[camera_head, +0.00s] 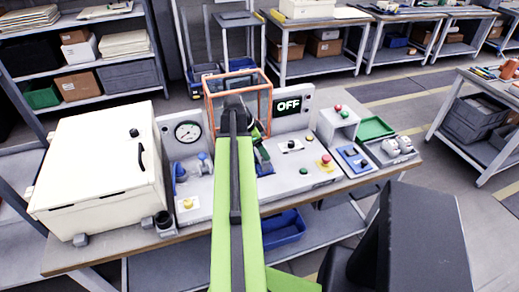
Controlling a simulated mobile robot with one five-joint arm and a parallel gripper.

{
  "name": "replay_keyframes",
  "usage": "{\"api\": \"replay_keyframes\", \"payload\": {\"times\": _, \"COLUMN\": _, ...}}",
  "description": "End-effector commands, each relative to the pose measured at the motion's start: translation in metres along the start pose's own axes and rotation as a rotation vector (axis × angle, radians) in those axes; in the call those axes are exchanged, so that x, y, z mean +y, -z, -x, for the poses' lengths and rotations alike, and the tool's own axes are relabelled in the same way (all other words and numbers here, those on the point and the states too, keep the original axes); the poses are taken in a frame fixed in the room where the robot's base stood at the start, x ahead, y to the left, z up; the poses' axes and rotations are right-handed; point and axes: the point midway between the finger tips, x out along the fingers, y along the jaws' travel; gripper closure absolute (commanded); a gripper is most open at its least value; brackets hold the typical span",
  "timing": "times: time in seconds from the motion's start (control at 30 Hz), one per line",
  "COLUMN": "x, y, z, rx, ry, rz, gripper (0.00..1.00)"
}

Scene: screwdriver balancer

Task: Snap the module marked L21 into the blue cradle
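My green arm reaches away over the bench, and my gripper (240,103) is at its far end, by an orange-framed clear guard. The arm and dark links cover the fingers, so I cannot tell whether they are open or hold anything. No L21 marking is readable. A blue part (264,167) shows just right of the arm, partly hidden, with a dark green piece above it. A blue plate (352,158) lies farther right on the bench. I cannot tell which blue part is the cradle.
A white cabinet (98,172) fills the bench's left. A gauge panel (187,133) stands beside it. An OFF display (288,105), a red stop button (325,160) and a green tray (374,129) are to the right. A blue bin (284,230) sits below the bench.

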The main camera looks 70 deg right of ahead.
Motion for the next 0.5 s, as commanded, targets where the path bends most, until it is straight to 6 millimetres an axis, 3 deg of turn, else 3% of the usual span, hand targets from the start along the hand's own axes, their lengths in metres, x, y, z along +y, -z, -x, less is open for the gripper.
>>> {"api": "replay_keyframes", "payload": {"times": 0.03, "x": -0.004, "y": -0.0184, "z": -0.0103, "rx": -0.071, "ry": 0.022, "rz": -0.025, "gripper": 0.71}}
{"api": "replay_keyframes", "payload": {"times": 0.17, "x": -0.0038, "y": -0.0183, "z": -0.0104, "rx": -0.071, "ry": 0.022, "rz": -0.025, "gripper": 0.71}}
{"api": "replay_keyframes", "payload": {"times": 0.2, "x": -0.0038, "y": -0.0183, "z": -0.0104, "rx": -0.071, "ry": 0.021, "rz": -0.025, "gripper": 0.17}}
{"api": "replay_keyframes", "payload": {"times": 0.33, "x": -0.0037, "y": -0.0181, "z": -0.0104, "rx": -0.071, "ry": 0.021, "rz": -0.025, "gripper": 0.0}}
{"api": "replay_keyframes", "payload": {"times": 0.5, "x": -0.0034, "y": -0.0181, "z": -0.0105, "rx": -0.071, "ry": 0.02, "rz": -0.025, "gripper": 0.0}}
